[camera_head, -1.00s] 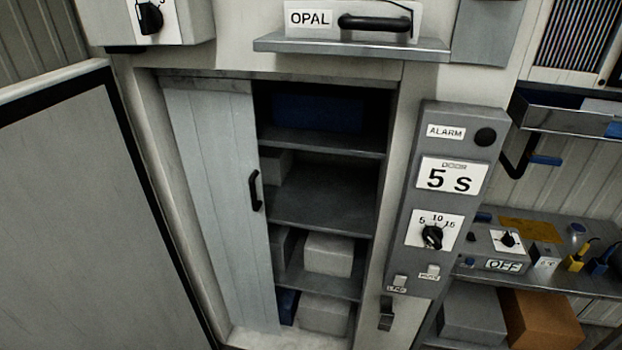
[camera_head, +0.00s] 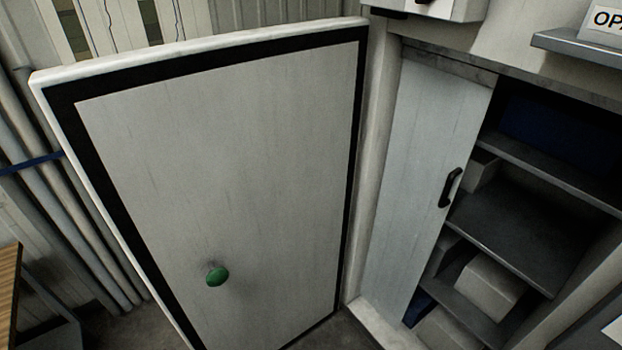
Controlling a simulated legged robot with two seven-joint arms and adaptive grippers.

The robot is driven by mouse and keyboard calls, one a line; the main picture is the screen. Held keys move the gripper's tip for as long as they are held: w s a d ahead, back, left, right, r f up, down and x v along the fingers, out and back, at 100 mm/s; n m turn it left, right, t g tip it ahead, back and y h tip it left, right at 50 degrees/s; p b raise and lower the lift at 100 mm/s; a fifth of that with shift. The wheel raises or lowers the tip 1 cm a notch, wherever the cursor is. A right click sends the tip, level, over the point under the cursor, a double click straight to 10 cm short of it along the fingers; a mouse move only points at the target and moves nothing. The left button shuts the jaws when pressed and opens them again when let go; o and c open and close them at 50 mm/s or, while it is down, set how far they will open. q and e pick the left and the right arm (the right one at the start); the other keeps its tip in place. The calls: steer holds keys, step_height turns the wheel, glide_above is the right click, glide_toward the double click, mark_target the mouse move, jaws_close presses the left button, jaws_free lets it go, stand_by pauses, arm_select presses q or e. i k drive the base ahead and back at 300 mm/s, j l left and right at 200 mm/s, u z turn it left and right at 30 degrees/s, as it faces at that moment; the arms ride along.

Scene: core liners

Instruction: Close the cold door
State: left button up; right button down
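The cold door (camera_head: 220,170) is a large pale panel with a black seal around its edge. It stands swung open at the left, with its inner face toward me. A green round knob (camera_head: 217,275) sits low on that face. The doorway is at the right, partly covered by a pale inner panel (camera_head: 420,170) with a black handle (camera_head: 451,187). Neither of my grippers is in view.
Shelves (camera_head: 520,225) with several pale boxes (camera_head: 477,288) show inside the opening. Vertical pipes (camera_head: 60,190) run along the wall at the left. A wooden-topped table (camera_head: 8,285) edges in at lower left. Some bare floor (camera_head: 130,325) shows below the door.

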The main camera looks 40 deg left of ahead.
mark_target(236, 152)
steer(key=k+j, duration=0.2)
steer(key=j, duration=0.15)
steer(key=k+j, duration=0.15)
steer(key=j, duration=0.2)
steer(key=k+j+u, duration=0.1)
steer(key=j, duration=0.25)
steer(key=k+j, duration=0.25)
steer(key=k+j+u, duration=0.1)
steer(key=j, duration=0.4)
steer(key=k, duration=0.05)
